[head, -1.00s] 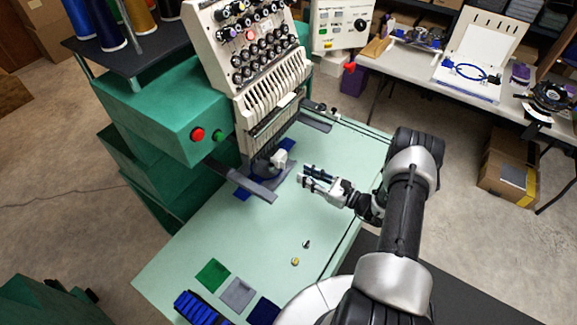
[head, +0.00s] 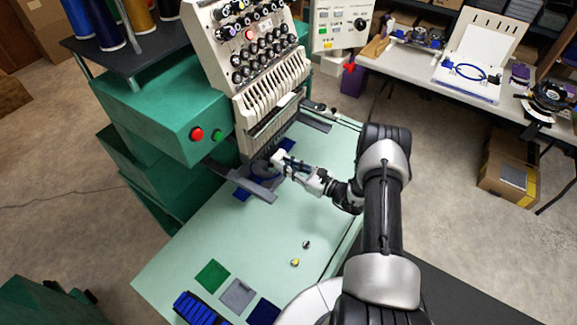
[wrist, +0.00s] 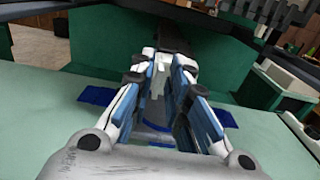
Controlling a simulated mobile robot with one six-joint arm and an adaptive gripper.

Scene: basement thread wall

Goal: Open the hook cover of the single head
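The single head is the cream embroidery machine head (head: 262,75) on a green body. Its hook cover (head: 278,157) shows as a small white piece at the front end of the low sewing arm, under the needles. My gripper (head: 287,164) is right at this white piece. In the wrist view, the pale cover (wrist: 158,82) stands between the two blue-and-white fingers of my gripper (wrist: 164,68). The fingers look spread around it; whether either one touches it is unclear. The fingers hide part of the cover in the head view.
The pale green table (head: 215,238) is mostly clear in front. Two small bobbin-like parts (head: 296,262) and coloured fabric squares (head: 236,295) lie on it. Dark bracket arms (head: 250,184) flank the sewing arm. A white side table (head: 425,70) stands at the back right.

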